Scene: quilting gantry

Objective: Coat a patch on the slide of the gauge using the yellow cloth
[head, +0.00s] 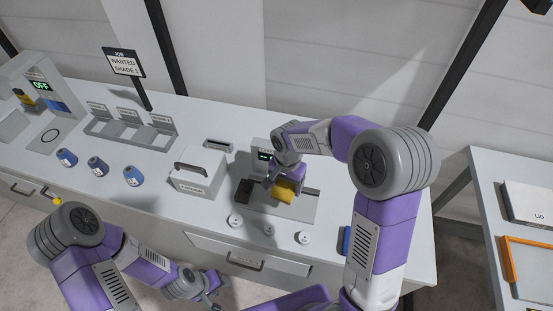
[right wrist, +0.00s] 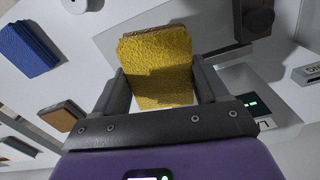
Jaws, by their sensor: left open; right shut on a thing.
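The yellow cloth (head: 285,190) is a thick, rough pad held in my right gripper (head: 279,181). In the right wrist view, the cloth (right wrist: 157,65) sits between the two fingers (right wrist: 160,95). The gauge (head: 263,155) is a grey unit with a green display, just behind that gripper. A grey plate (head: 300,208), which looks like its slide bed, lies in front of it, partly hidden by the cloth. The cloth is over this plate; I cannot tell whether it touches. My left gripper (head: 212,286) is open and empty in front of the bench drawer.
A handled grey box (head: 197,172) stands left. Blue bottles (head: 98,166) and open bins (head: 131,128) are further left. A blue block (head: 346,240) is beside my right arm.

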